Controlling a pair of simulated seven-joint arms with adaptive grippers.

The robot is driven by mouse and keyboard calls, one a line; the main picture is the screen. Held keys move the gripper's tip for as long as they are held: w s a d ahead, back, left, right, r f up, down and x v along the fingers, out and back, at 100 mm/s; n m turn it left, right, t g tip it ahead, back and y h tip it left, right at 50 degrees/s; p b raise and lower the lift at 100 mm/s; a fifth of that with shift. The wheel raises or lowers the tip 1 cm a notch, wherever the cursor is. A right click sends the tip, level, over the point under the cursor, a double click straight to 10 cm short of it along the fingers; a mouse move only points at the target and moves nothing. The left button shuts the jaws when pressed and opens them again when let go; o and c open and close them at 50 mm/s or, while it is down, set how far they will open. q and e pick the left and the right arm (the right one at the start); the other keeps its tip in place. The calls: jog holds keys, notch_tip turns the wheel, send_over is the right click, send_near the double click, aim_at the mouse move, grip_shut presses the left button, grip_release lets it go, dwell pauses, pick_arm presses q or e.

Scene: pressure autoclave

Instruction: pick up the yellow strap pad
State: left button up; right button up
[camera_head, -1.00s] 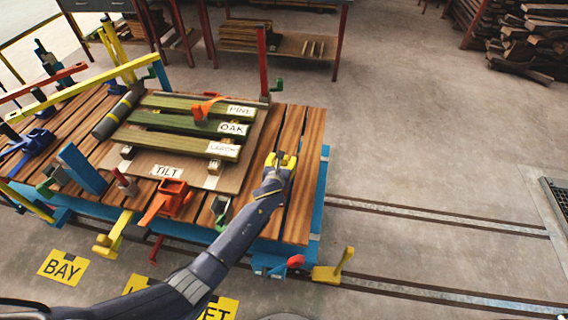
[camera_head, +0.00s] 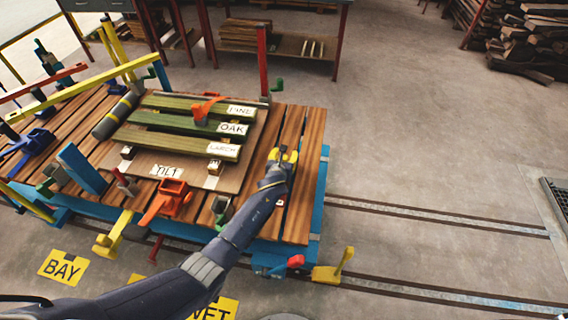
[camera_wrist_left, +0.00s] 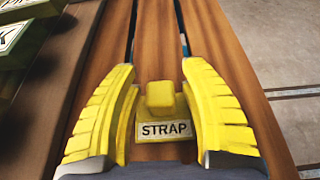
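The yellow strap pad (camera_wrist_left: 160,100) lies on the deck's brown planks, with a raised yellow knob and a white STRAP label. In the left wrist view it sits between the two yellow ribbed fingers of my left gripper (camera_wrist_left: 160,112). The fingers are apart, with a gap on each side of the knob. Whether they touch the pad's wider base, I cannot tell. In the head view my left gripper (camera_head: 284,155) is low over the right part of the deck and mostly hides the pad. My right gripper is not in view.
The wooden deck (camera_head: 303,195) has a blue frame. Left of my gripper are green boards labelled PINE, OAK (camera_head: 185,124) and LARCH on a brown panel. An orange clamp (camera_head: 168,199) stands nearer. A red post (camera_head: 263,62) rises behind.

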pick_arm(q)
grip_shut()
dwell(0.4)
